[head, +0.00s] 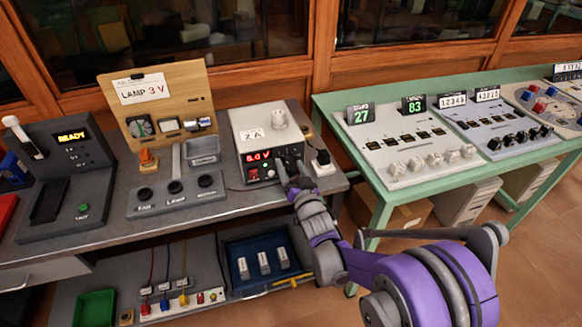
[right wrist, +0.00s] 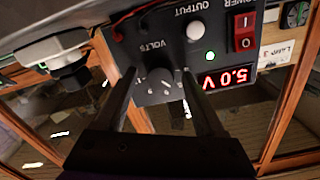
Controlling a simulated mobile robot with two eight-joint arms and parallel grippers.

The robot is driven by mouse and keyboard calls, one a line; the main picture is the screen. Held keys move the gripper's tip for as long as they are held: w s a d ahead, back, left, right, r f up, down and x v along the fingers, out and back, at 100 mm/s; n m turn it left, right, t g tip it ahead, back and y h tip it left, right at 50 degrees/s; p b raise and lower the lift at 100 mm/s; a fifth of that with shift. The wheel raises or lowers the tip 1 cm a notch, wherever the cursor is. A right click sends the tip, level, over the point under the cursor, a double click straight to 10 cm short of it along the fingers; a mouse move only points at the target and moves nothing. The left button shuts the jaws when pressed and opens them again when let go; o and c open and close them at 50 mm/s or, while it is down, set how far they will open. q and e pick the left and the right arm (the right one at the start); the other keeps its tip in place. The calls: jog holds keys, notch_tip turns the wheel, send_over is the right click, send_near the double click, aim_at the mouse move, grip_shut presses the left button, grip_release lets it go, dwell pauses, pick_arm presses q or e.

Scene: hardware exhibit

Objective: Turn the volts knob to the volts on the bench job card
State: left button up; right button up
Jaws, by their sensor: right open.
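The bench job card (head: 142,88) is pinned to the wooden board and reads "LAMP 3 V". The power supply (head: 240,128) stands on the grey bench, and its red display (head: 258,155) reads 5.0 V. The right wrist view shows its front upside down, with the same 5.0 V display (right wrist: 227,78). My right gripper (right wrist: 160,76) is open, one finger on each side of the knob; contact is not clear. In the head view the right gripper (head: 292,172) hides the knob. My left gripper is not in view.
A red power switch (right wrist: 244,30) and a white output button (right wrist: 194,30) sit near the volts knob. The green table (head: 335,110) with counter panels is farther right.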

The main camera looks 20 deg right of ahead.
jog(key=shift+c, duration=0.2)
grip_shut()
dwell(0.3)
jog(key=n, duration=0.3)
jog(key=shift+n, duration=0.3)
jog(key=n, duration=0.4)
jog(key=shift+b, duration=0.35)
jog(key=shift+n, duration=0.3)
jog(key=shift+o, duration=0.2)
grip_release()
